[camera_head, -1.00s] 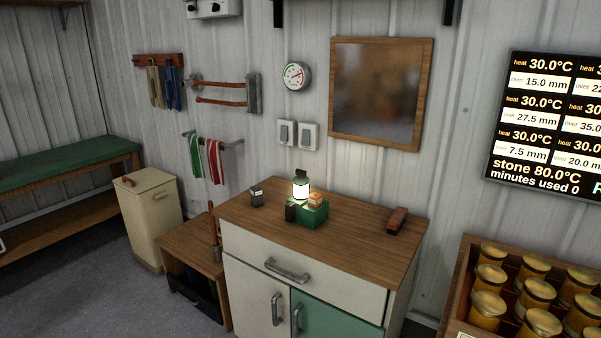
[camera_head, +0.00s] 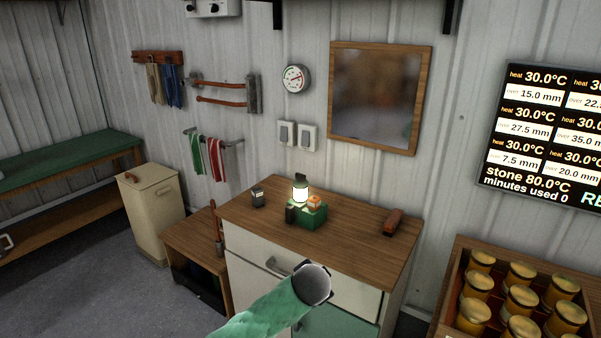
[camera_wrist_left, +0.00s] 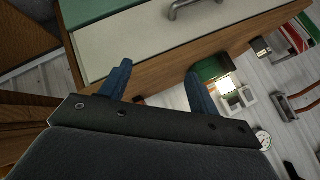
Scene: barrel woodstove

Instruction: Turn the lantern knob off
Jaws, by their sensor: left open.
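The lantern (camera_head: 301,194) glows on the wooden cabinet top, in or just behind a small green box (camera_head: 306,217). Its knob is too small to make out. The bright lantern also shows in the left wrist view (camera_wrist_left: 227,86), beside the right fingertip in the picture. My left arm, with a green sleeve, reaches in from the bottom of the head view and ends in front of the cabinet drawer, below and short of the lantern. My left gripper (camera_wrist_left: 158,72) has its two blue fingers wide apart with nothing between them. My right gripper is not in view.
The cabinet top (camera_head: 345,222) holds a small dark box (camera_head: 258,197) left of the lantern and a reddish-brown block (camera_head: 393,221) at right. An orange-and-white item (camera_head: 314,202) sits in the green box. The drawer handle (camera_head: 277,267) sticks out. A crate of jars (camera_head: 445,290) stands at right.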

